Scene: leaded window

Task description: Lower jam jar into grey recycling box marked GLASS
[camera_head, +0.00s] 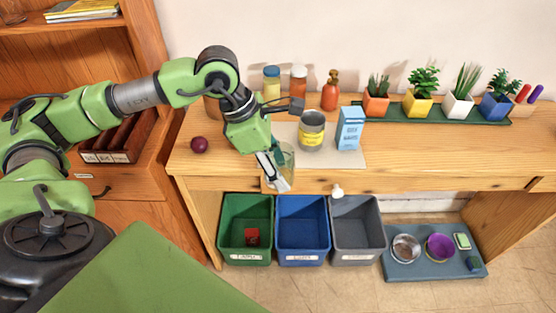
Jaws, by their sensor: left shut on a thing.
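My left gripper (274,172) points down at the front edge of the wooden table and is shut on a clear glass jar (287,157). The gripper partly hides the jar, and I cannot tell whether the jar touches the table. The grey box (376,227) stands on the floor below the table front, to the right of the gripper. It is open at the top and looks empty; its front label is too small to read. My right gripper is not in view.
A blue box (302,249) and a green box (245,254) with a red item inside stand left of the grey one. A tin (312,130), a blue carton (350,128) and a small white item (337,190) are nearby. A tray with bowls (405,272) lies right.

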